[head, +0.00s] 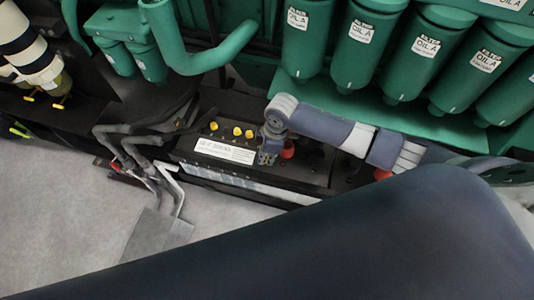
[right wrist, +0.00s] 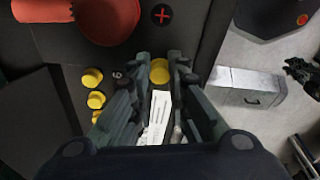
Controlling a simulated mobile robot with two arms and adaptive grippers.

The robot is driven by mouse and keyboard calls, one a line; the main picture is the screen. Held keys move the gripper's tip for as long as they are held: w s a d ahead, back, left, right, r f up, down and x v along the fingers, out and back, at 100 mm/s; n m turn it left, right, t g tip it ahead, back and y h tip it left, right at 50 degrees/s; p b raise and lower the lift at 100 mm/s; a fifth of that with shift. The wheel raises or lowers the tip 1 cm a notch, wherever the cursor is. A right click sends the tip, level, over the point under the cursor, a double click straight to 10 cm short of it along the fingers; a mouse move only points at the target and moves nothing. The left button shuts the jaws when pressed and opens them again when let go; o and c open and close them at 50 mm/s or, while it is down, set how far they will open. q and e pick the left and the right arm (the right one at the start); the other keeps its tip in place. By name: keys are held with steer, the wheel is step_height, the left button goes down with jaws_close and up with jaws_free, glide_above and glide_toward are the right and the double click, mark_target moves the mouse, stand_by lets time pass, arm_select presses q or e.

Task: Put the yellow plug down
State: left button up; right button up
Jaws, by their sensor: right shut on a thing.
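My right gripper (head: 267,157) points down over the right part of a black battery (head: 195,166) in the head view. In the right wrist view its fingers (right wrist: 162,74) are shut on a round yellow plug (right wrist: 159,71). The fingers hide the plug's underside, so I cannot tell whether it touches the battery top. Other yellow plugs (head: 238,132) sit in a row on the battery, left of the gripper; they also show in the right wrist view (right wrist: 96,99). A white label (head: 224,151) lies along the battery's front.
Red terminal covers (head: 288,150) stand close to the gripper. Green oil filters (head: 357,40) hang behind the battery. A grey box (right wrist: 249,88) stands on the floor.

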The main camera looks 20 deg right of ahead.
steer(key=shift+f, duration=0.25)
steer(key=shift+f, duration=0.15)
steer(key=o, duration=0.8)
step_height(320, 180, up, 12)
steer(key=d, duration=0.1)
steer(key=shift+s+d+b, duration=0.3)
steer(key=shift+s+d, duration=0.05)
